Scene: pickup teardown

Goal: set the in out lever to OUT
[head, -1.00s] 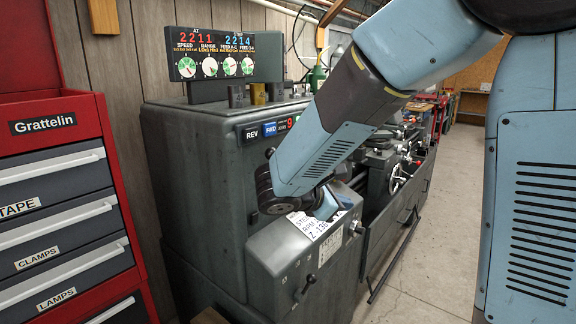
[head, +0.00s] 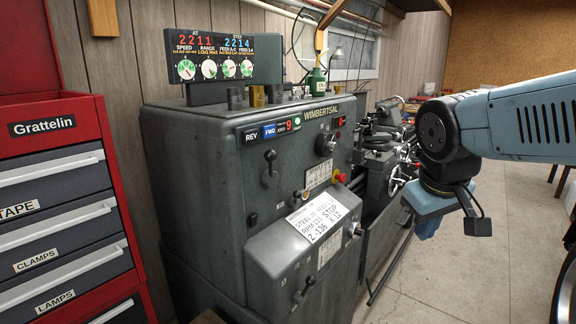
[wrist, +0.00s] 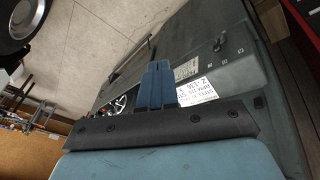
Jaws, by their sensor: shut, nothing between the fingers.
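The grey lathe headstock (head: 195,150) stands left of centre in the head view. A dark lever (head: 270,165) is on its upper front face. Another dark lever (head: 304,288) is on the lower gearbox, seen also in the wrist view (wrist: 222,46). I cannot read any IN or OUT label, so I cannot tell which is the in out lever. My gripper (head: 428,222) hangs right of the lathe, apart from both levers. In the wrist view its blue fingers (wrist: 157,72) are together and empty.
A red tool cabinet (head: 113,175) stands at the left. A white note (head: 318,218) lies on the gearbox. The lathe bed with a handwheel (head: 396,180) runs back behind my gripper. Open concrete floor (head: 425,285) is at the right.

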